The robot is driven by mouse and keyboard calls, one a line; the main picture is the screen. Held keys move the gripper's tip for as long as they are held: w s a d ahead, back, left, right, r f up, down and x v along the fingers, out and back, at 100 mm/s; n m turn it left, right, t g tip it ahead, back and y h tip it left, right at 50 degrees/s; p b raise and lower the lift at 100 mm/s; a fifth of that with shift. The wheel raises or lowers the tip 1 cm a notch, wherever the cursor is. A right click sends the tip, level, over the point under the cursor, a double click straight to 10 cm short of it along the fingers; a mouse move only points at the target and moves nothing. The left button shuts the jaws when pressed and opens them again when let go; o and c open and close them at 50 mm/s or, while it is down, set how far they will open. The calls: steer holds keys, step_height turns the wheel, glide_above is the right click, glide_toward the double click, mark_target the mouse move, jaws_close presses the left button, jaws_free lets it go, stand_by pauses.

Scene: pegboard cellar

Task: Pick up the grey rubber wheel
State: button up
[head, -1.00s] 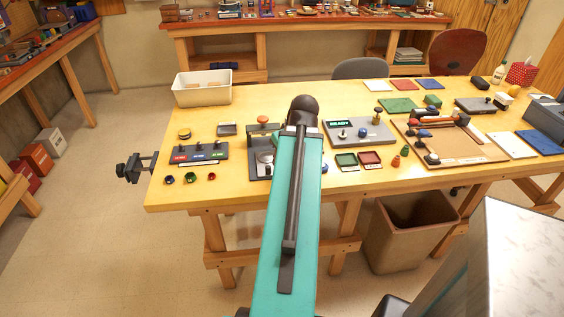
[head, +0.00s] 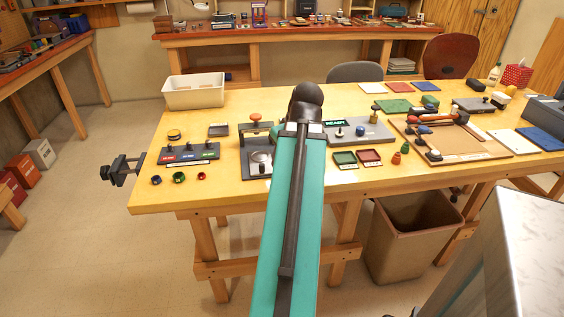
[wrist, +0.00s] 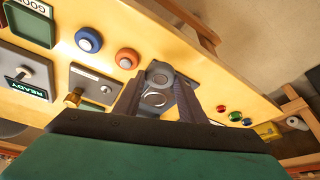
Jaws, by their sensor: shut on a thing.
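In the wrist view my gripper (wrist: 160,82) is shut on a round grey piece, the grey rubber wheel (wrist: 160,72), between its fingertips. Just below it in that picture is a shiny round disc (wrist: 155,99) on a dark fixture plate (wrist: 184,97). I cannot tell whether the wheel is clear of what lies under it. In the head view my arm hides the gripper and the wheel. The fixture (head: 257,145) with a red-orange knob stands just left of the arm there.
An orange knob-like piece (wrist: 126,58) and a blue one (wrist: 89,40) stand near the gripper. A device marked READY (head: 350,132), green and red trays, and a button panel (head: 190,152) share the yellow bench (head: 225,195). A white bin (head: 195,93) stands back left.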

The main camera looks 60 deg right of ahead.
steer(key=shift+s+a+r, duration=0.1)
steer(key=shift+s+a, duration=0.35)
steer(key=shift+s, duration=0.3)
steer(key=shift+w, duration=0.1)
